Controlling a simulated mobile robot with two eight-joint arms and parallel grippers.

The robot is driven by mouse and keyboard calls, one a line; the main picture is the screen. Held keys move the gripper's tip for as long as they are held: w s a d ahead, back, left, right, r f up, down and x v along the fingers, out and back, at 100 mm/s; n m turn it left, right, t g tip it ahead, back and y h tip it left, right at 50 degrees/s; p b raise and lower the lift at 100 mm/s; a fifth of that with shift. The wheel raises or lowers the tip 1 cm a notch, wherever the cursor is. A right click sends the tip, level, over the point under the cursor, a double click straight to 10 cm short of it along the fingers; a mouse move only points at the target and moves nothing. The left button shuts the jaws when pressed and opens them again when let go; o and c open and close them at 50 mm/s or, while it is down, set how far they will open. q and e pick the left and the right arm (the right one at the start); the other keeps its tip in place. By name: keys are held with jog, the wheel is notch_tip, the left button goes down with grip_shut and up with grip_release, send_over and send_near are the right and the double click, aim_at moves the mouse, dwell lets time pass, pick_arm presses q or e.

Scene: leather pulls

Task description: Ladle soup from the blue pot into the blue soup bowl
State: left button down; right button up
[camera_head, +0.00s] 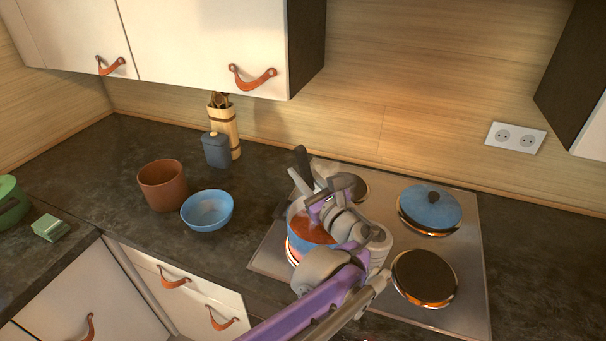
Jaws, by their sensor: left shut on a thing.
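The blue pot (296,238) stands on the front left burner of the stove, with orange-red soup (310,230) in it. My left gripper (316,186) is above the pot's back edge, shut on the ladle. The ladle's black handle end (301,160) sticks up past the fingers; its lower part and bowl are hidden by my gripper and arm. The blue soup bowl (207,222) sits on the counter left of the stove and looks empty. My right gripper is not in view.
A brown pot (163,188) stands left of the bowl. A grey-blue container (216,151) and a utensil holder (229,128) are behind. A blue lid (430,208) rests on the back right burner. The front right burner (424,277) is bare. Cabinets overhang the back.

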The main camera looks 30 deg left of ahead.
pick_arm(q)
notch_tip(320, 180, up, 8)
jog(key=p, duration=0.5)
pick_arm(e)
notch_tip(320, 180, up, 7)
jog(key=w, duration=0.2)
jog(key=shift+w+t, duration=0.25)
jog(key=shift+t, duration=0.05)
pick_arm(q)
jog(key=shift+r, duration=0.1)
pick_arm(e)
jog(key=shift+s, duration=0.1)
